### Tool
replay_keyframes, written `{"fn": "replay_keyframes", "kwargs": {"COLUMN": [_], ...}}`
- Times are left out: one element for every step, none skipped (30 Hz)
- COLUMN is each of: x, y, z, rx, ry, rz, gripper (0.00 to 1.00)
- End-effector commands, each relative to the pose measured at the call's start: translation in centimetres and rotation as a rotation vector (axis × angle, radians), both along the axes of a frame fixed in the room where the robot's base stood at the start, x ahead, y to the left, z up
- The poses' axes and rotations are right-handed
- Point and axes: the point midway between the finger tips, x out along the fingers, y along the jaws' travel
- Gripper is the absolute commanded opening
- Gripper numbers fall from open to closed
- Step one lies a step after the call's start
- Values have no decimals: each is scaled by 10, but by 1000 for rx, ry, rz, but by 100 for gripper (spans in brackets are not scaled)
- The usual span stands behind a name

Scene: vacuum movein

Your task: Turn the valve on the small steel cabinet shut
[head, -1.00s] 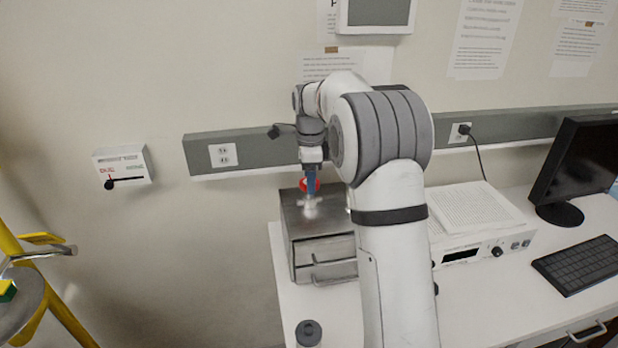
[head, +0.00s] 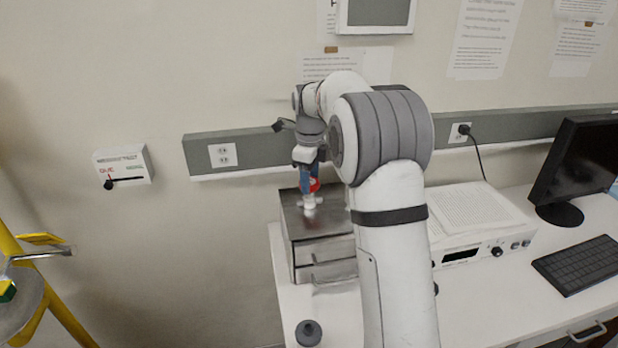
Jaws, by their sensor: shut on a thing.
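The small steel cabinet (head: 318,250) stands on the left part of the white bench, with drawer handles on its front. A pale valve body (head: 310,203) stands on its top, with a red handle (head: 315,184) above it. My gripper (head: 308,188) points down over the cabinet with its blue fingers at the red handle, shut on it. The fingers hide part of the handle, and its exact angle is hard to tell.
A white instrument (head: 480,240) with papers on top, a keyboard (head: 580,266) and a monitor (head: 580,165) stand to the right. A dark round object (head: 308,333) is at the bench's front left. A wall box (head: 124,167) and yellow frame (head: 45,290) are at left.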

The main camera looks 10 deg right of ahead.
Motion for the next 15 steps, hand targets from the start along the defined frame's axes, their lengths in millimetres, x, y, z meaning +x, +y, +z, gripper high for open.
{"fn": "replay_keyframes", "kwargs": {"x": [1,1,1,1,1,1,1,1,1,1,1,1,1,1,0], "y": [0,0,0,0,0,0,0,0,0,0,0,0,0,0,0], "z": [2,2,2,2,2,2,2,2,2,2,2,1,1,1,1], "rx": [-1,-1,-1,-1,-1,-1,-1,-1,-1,0,0,0,0,-1,0], "ry": [-5,-5,-5,-5,-5,-5,-5,-5,-5,-4,-4,-4,-4,-3,-2], "rz": [0,0,0,0,1,1,1,1,1,1,1,1,1,1,2], "gripper": [26,26,26,26,26,26,26,49,52,55,57,61,63,66,69]}}
